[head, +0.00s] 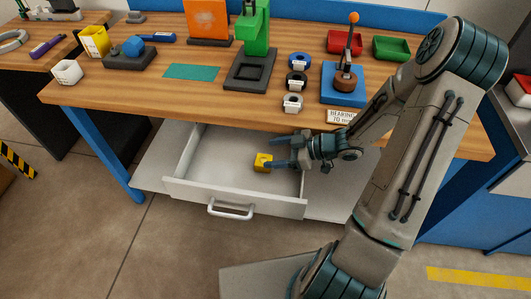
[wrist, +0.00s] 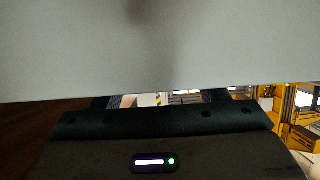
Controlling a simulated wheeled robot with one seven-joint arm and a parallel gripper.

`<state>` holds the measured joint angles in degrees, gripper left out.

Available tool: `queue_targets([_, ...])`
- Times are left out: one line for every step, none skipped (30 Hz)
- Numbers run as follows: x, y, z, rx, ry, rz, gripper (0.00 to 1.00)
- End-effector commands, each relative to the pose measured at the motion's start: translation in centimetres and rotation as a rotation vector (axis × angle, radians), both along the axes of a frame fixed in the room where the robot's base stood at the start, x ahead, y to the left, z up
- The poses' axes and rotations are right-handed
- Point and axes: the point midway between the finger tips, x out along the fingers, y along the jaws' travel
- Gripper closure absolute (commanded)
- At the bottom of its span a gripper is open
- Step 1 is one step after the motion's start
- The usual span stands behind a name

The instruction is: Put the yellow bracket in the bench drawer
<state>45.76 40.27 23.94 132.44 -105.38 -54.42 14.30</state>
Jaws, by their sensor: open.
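The yellow bracket (head: 261,164) is a small block-like piece with a dark opening in it. It appears in the white bench drawer (head: 234,199), which is pulled open under the workbench. My gripper (head: 271,153) reaches into the drawer from the right, its fingers spread and pointing left. The lower fingertip is right beside the bracket or overlaps it in the picture; I cannot tell whether they touch, or whether the bracket rests fully on the drawer floor. The bracket is not seen in the wrist view, where a plain light grey surface (wrist: 160,50) fills the upper part.
The wooden bench top (head: 130,93) lies above the drawer's back part. It holds a green press (head: 252,45), a blue fixture (head: 343,92), red and green bins, and several rings. The drawer's left part is empty. Its handle (head: 231,209) faces the front.

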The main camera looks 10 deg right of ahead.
Motion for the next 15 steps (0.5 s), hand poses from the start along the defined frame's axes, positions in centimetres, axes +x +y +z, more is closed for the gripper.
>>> queue_targets([-0.3,-1.2,0.7,-0.004,-0.001,-0.003,0.33])
queue_targets([-0.5,-1.8,0.9,-0.003,-0.002,-0.004,0.33])
queue_targets([-0.8,-2.6,1.3,-0.004,-0.003,-0.004,0.33])
queue_targets([-1.0,-3.2,1.5,-0.003,-0.002,-0.003,0.33])
queue_targets([-1.3,-3.7,1.7,-0.003,0.000,-0.004,0.33])
queue_targets([-1.5,-4.4,2.0,-0.003,-0.002,-0.002,0.33])
queue_targets([-1.6,-4.9,2.2,-0.004,-0.002,-0.003,0.33])
queue_targets([-1.8,-5.3,2.4,-0.003,-0.002,-0.003,0.33])
queue_targets([-2.0,-5.8,2.6,-0.002,-0.001,-0.001,0.33])
queue_targets([-2.1,-6.1,2.7,-0.001,-0.001,-0.003,0.33])
queue_targets([-2.3,-6.4,2.9,0.000,0.000,-0.002,0.33])
queue_targets([-2.4,-6.7,3.0,-0.001,0.000,-0.001,0.33])
queue_targets([-2.5,-6.9,3.1,-0.001,0.000,0.000,0.33])
queue_targets([-2.5,-7.0,3.1,0.000,0.000,0.000,0.33])
queue_targets([-2.6,-7.2,3.2,0.000,0.000,0.000,0.33])
